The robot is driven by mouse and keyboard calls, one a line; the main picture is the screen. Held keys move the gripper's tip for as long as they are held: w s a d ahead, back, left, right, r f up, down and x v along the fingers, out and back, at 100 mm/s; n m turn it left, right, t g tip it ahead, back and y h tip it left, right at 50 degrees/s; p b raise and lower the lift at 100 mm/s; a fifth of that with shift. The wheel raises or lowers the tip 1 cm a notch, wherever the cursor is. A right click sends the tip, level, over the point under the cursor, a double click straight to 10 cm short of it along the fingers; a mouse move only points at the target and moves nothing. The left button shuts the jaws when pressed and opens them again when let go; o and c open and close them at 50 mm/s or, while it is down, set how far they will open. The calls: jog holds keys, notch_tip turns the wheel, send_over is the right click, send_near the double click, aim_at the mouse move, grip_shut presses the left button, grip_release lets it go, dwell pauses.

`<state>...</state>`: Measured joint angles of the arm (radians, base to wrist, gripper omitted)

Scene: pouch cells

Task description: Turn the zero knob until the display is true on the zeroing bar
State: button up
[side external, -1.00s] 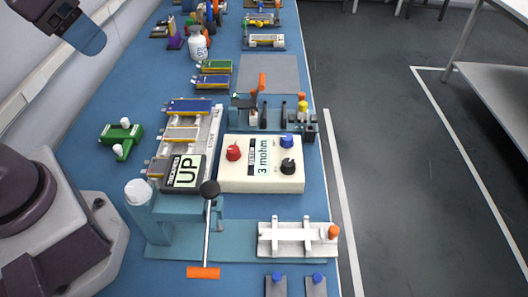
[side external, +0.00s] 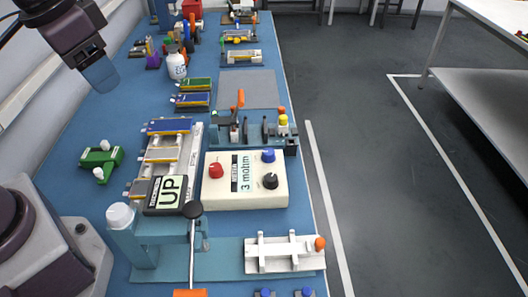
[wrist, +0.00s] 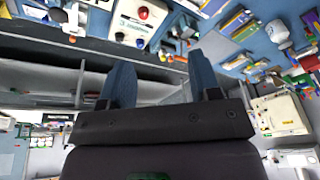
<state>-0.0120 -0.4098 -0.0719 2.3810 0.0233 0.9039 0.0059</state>
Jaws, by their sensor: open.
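A teal gauge (side external: 150,235) stands at the near left of the bench, with a tilted display (side external: 168,192) reading "UP". A white round knob (side external: 120,215) sits on its left end; I cannot read a zero mark on it. A black-ball lever (side external: 194,210) rises at its front. I cannot tell which part is the zeroing bar. My gripper (side external: 103,80) hangs over the bench's far left side, well away from the gauge and its knob. In the wrist view my gripper (wrist: 162,75) has two blue fingers apart, with nothing between them.
A cream meter (side external: 245,195) reading "3 mohm" has red, blue and black knobs. A white fixture (side external: 283,255) with an orange knob is at near right. A rack of cells (side external: 165,160), a green clamp (side external: 101,160) and a white bottle (side external: 176,66) stand behind. A grey mat (side external: 248,88) is bare.

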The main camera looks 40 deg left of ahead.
jog(key=w+d+f+m+g, duration=0.35)
jog(key=w+f+m, duration=0.2)
jog(key=w, duration=0.55)
jog(key=m, duration=1.2)
send_near(269, 151)
jog(key=shift+t, duration=0.25)
jog(key=f, duration=0.9)
jog(key=shift+s+a+f, duration=0.15)
jog(key=shift+s+f, duration=0.05)
jog(key=shift+s, duration=0.05)
jog(key=c, duration=0.9)
